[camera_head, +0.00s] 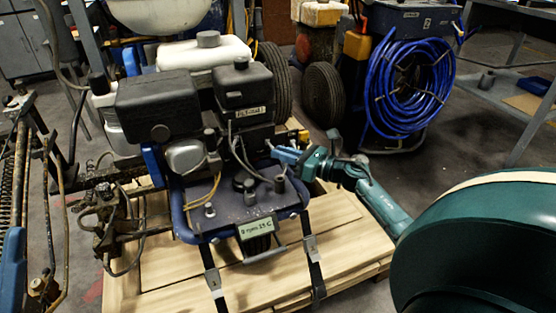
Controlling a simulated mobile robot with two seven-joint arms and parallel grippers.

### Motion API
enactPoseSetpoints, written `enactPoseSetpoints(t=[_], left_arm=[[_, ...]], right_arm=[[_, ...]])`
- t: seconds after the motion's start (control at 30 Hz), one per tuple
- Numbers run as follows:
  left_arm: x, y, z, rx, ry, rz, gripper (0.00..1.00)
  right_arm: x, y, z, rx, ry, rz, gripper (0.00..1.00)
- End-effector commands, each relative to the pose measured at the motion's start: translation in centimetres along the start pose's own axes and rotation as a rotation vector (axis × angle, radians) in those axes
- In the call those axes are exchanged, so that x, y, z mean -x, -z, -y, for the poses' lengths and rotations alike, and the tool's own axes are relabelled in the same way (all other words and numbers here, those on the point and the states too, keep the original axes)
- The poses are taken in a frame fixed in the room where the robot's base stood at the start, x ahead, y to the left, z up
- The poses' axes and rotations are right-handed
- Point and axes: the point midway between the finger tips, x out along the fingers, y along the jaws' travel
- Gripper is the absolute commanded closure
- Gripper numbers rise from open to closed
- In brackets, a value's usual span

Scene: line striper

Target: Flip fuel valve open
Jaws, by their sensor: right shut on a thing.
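The line striper (235,200) stands on a wooden pallet, with a dark engine (245,92) and a white tank (203,53) above its blue frame. My right gripper (273,149) reaches in from the right beside the engine, above the frame's right side. Its fingers are shut on a small part there, which the fingers mostly hide. The fuel valve cannot be made out clearly at this size, so I cannot tell its lever position or whether it is the held part. My left gripper is not in view.
The wooden pallet (340,245) extends below and in front of the striper. A blue hose coil (410,85) hangs on a machine behind at right. Black wheels (323,90) stand behind my right gripper. Rods and hoses (48,200) crowd the left side.

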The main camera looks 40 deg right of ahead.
Motion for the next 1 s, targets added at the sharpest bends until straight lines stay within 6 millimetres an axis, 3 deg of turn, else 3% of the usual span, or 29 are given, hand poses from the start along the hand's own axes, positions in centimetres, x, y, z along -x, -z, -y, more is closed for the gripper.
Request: enactPoseSetpoints(t=[0.4,1.0], left_arm=[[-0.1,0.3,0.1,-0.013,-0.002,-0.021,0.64],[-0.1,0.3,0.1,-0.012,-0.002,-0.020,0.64]], right_arm=[[0.4,-0.5,2.1,0.000,-0.293,-0.047,1.00],[0.4,-0.5,2.8,0.000,-0.427,-0.071,1.00]])
